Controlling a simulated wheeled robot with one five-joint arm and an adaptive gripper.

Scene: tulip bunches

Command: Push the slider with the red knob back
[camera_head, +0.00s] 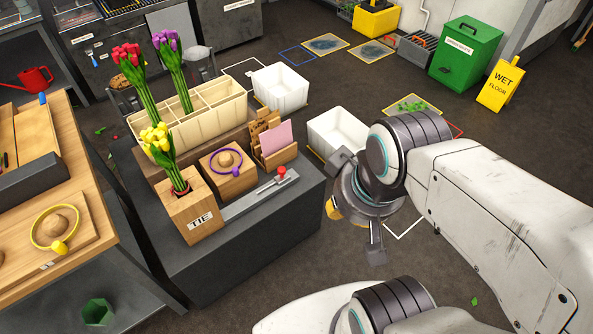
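The slider is a grey metal rail (258,194) on the dark grey bench top, running diagonally along its right part. Its red knob (281,172) stands near the rail's upper right end. My gripper (352,207) is right of the bench and clear of the knob, touching nothing that I can see. Its fingers are spread apart and empty, so it looks open. Part of the gripper is hidden behind its own wrist.
Behind the rail stand a wooden TIE box (194,215) with yellow tulips, a block with a purple ring (228,170), a card holder (273,142) and a divided crate (225,112) with tulips. White bins (281,88) stand on the floor beyond.

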